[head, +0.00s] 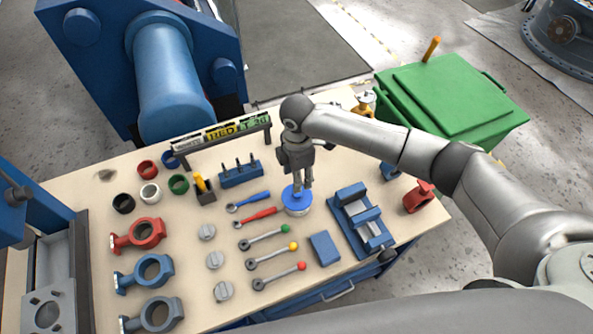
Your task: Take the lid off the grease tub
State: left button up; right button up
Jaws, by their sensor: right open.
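My left gripper is not in view.
A blue vise (360,220) stands close to the tub's right, with a blue block (324,248) in front. Wrenches, including a red one (256,217), lie at left. Valve bodies (139,234) line the left side. A green bin (455,95) stands behind right.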

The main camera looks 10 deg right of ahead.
aim_at(297, 195)
notch_tip(297, 195, down, 5)
jog(key=b, duration=0.4)
jog(key=shift+f+b, duration=0.2)
jog(key=shift+b, duration=0.2)
jog(key=shift+f, duration=0.75)
jog(key=shift+f+b, duration=0.45)
jog(key=shift+f, duration=0.3)
grip_shut()
